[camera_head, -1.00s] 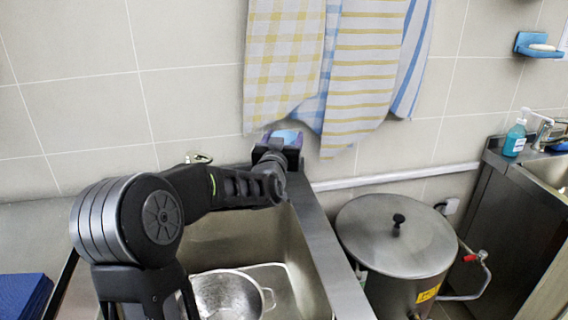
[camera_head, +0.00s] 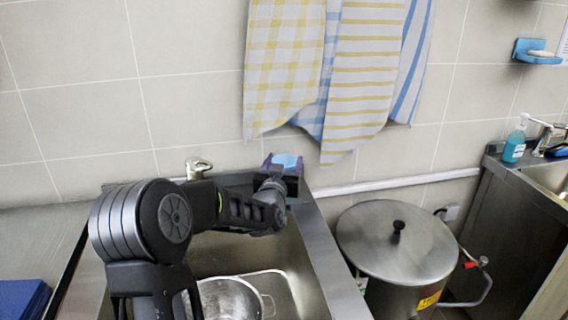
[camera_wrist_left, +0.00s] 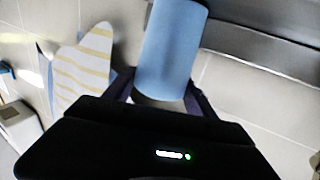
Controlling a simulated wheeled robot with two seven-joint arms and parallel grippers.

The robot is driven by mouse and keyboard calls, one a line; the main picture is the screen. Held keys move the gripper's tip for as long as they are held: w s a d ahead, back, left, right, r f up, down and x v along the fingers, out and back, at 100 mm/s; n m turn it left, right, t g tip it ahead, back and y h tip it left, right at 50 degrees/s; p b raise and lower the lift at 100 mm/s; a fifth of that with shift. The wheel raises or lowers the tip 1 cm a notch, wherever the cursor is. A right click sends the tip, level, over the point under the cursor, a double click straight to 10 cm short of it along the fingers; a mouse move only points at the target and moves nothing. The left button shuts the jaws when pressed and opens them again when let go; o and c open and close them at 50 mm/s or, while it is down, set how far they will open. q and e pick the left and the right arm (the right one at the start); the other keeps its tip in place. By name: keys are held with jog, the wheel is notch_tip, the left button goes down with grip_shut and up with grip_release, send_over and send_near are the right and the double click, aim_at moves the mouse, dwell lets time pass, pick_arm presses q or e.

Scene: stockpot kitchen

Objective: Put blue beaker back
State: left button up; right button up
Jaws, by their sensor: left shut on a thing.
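A blue beaker (camera_wrist_left: 172,50) is held between the two dark fingers of my left gripper (camera_wrist_left: 160,97) in the left wrist view. In the head view, the top of the beaker (camera_head: 287,160) shows at the end of my left arm, above the back edge of the sink and in front of the tiled wall. My left gripper (camera_head: 282,174) is shut on it there; the dark gripper body hides its lower part. I cannot tell whether the beaker touches the surface below. My right gripper is not in view.
A metal sink (camera_head: 280,262) with a metal pot (camera_head: 228,300) in it lies below my left arm. A lidded stockpot (camera_head: 397,242) stands to its right. Striped towels (camera_head: 360,70) hang on the wall above. A faucet (camera_head: 197,166) stands behind the sink.

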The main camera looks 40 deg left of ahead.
pick_arm(q)
jog(key=shift+f, duration=0.1)
jog(key=shift+f+b, duration=0.1)
jog(key=shift+b, duration=0.2)
jog(key=o, duration=1.8)
jog(key=shift+c, duration=0.2)
jog(key=shift+r+p, duration=0.3)
jog(key=shift+p, duration=0.15)
jog(key=b+v, duration=0.1)
jog(key=v, duration=1.1)
jog(key=shift+b, duration=0.3)
jog(key=shift+f, duration=0.1)
